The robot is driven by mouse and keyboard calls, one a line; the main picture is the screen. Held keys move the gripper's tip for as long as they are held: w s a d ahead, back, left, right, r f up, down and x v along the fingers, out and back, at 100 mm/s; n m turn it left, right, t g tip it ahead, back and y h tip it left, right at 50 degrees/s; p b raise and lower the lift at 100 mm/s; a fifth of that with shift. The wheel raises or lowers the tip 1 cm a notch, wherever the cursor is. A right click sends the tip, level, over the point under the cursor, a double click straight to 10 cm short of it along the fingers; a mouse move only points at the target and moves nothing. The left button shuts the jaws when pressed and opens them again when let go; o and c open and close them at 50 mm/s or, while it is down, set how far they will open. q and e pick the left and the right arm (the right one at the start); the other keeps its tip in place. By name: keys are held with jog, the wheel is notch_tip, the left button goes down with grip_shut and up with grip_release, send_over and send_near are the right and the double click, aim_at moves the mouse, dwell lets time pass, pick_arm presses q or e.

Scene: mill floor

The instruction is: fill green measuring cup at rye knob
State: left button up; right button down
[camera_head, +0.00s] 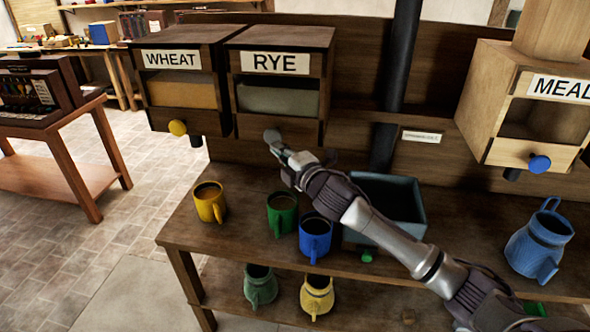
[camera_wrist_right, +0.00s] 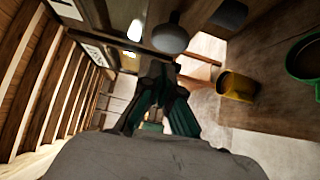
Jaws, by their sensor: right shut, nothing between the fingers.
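The green measuring cup (camera_head: 282,215) stands upright on the counter below the RYE bin (camera_head: 278,82), between a yellow and a blue cup. Its rim also shows at the right of the right wrist view (camera_wrist_right: 296,66). I cannot tell what is inside it. The grey rye knob (camera_head: 271,136) is at the bin's lower front; a grey round knob also shows in the wrist view (camera_wrist_right: 170,38). My right gripper (camera_head: 288,157) is shut and empty, with its tips close to the knob; I cannot tell whether they touch. My left gripper is not in view.
The yellow cup (camera_head: 209,202) and blue cup (camera_head: 315,236) flank the green one. A blue-grey open box (camera_head: 410,190) is behind my right arm. The WHEAT bin (camera_head: 170,90) with its yellow knob (camera_head: 177,127) is left; the MEAL bin (camera_head: 530,110) is right. Jugs stand on the lower shelf.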

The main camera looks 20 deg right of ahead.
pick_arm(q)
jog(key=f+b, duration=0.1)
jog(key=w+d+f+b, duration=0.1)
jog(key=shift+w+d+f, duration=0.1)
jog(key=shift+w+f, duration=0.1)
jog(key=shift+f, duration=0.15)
pick_arm(e)
jog(key=s+d, duration=0.1)
jog(key=s, duration=0.5)
jog(key=shift+s+d+f, duration=0.15)
jog(key=shift+s+d, duration=0.15)
jog(key=shift+d, duration=0.05)
jog(key=shift+s+a, duration=0.1)
